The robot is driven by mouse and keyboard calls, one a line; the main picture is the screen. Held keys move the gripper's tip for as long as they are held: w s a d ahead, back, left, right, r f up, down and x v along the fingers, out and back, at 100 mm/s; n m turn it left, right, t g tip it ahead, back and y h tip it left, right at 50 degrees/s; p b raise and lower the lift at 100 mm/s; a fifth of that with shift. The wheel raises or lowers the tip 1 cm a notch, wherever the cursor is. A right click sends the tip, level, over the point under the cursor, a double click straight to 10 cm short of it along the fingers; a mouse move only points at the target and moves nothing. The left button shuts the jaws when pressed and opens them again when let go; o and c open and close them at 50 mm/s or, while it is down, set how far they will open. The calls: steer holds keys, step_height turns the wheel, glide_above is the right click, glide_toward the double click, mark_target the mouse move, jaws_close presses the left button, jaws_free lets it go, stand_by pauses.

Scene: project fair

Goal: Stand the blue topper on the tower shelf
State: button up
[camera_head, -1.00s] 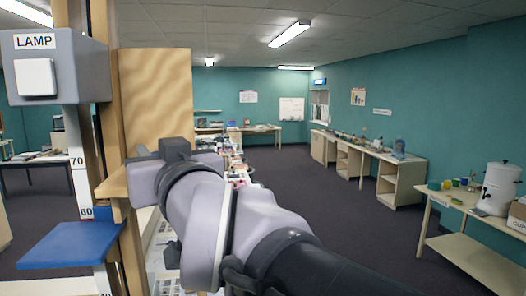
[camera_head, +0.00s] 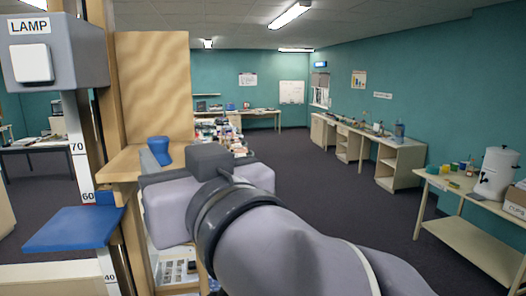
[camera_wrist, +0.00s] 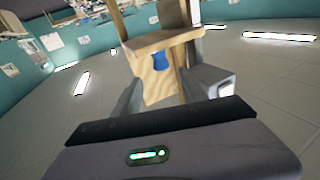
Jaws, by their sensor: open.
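The blue topper (camera_head: 159,150) stands, seemingly upright, on the light wooden tower shelf (camera_head: 128,166), in front of the tall wavy-grained wooden panel (camera_head: 153,85). In the wrist view, which is upside down, the topper (camera_wrist: 159,61) shows against the panel, with the shelf (camera_wrist: 158,42) above it in the picture. My gripper (camera_head: 208,165) is just right of the topper in the head view, where its fingertips are hard to make out. In the wrist view my gripper (camera_wrist: 160,90) is open, its fingers apart with the topper beyond them and nothing held.
A grey LAMP box (camera_head: 54,52) with a white switch juts out left of the tower post. Below it a blue plate (camera_head: 74,229) sits by a numbered scale (camera_head: 80,170). A side table (camera_head: 470,193) with an urn stands at right. The floor between is clear.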

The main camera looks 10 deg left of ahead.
steer(key=s+d+f+m+g+h, duration=0.15)
steer(key=d+f+m+h, duration=0.25)
steer(key=d+f, duration=0.55)
steer(key=w+d+f+m+g+h, duration=0.1)
steer(key=d+f+m+g+h, duration=0.2)
steer(key=d+f, duration=0.65)
steer(key=s+d+f+m+g+h, duration=0.3)
steer(key=s+f, duration=0.5)
steer(key=f, duration=0.5)
steer(key=shift+d+m+g, duration=0.55)
steer(key=shift+d+m, duration=0.5)
steer(key=shift+m, duration=0.05)
steer(key=shift+a, duration=0.1)
